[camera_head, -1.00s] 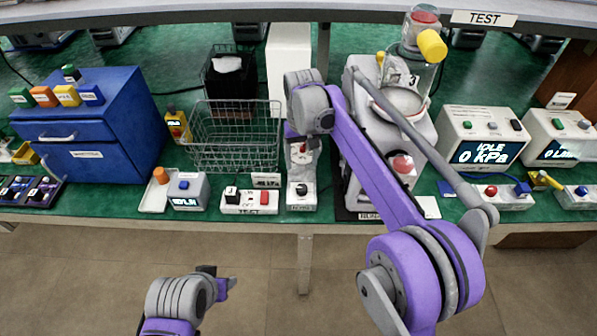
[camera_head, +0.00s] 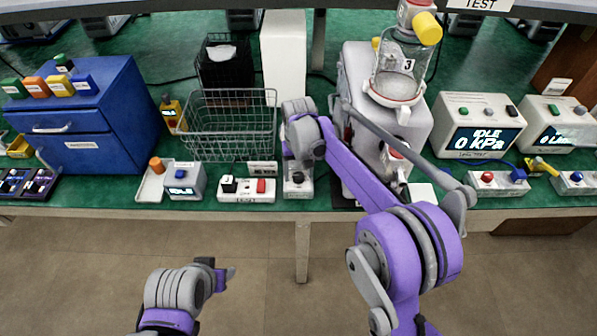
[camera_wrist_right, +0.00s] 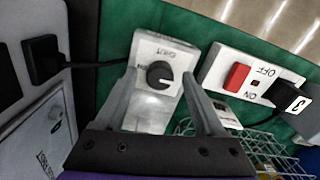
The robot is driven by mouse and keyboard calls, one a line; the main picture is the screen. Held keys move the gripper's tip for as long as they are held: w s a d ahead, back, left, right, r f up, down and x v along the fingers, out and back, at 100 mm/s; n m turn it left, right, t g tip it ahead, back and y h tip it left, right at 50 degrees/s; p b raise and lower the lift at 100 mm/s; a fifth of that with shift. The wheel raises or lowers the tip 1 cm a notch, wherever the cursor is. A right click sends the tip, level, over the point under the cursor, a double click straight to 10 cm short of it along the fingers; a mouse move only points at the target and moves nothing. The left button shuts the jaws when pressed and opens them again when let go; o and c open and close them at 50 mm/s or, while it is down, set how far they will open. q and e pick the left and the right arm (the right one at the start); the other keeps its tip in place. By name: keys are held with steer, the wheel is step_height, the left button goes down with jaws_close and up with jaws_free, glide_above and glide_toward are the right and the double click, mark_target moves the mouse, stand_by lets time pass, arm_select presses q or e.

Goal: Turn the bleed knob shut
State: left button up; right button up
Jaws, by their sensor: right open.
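The bleed knob (camera_wrist_right: 159,74) is a round black knob with a pale pointer line on a small white box (camera_wrist_right: 152,112) in the right wrist view. The box is marked SHUT at one end and OPEN along a side. My right gripper (camera_wrist_right: 159,84) is open and empty. Its two grey fingers lie on either side of the knob in that view; I cannot tell their height above it.
A white switch box (camera_head: 246,190) with a red switch and black plug stands left of the knob box. Behind it is a wire basket (camera_head: 233,127). The canister pump (camera_head: 357,70) stands close on the right. A cable runs beside the knob box.

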jaws_close()
steer(key=shift+n, duration=0.3)
steer(key=n, duration=0.4)
steer(key=n+b, duration=0.1)
steer(key=n, duration=0.8)
steer(key=shift+w+n, duration=0.1)
steer(key=shift+n, duration=2)
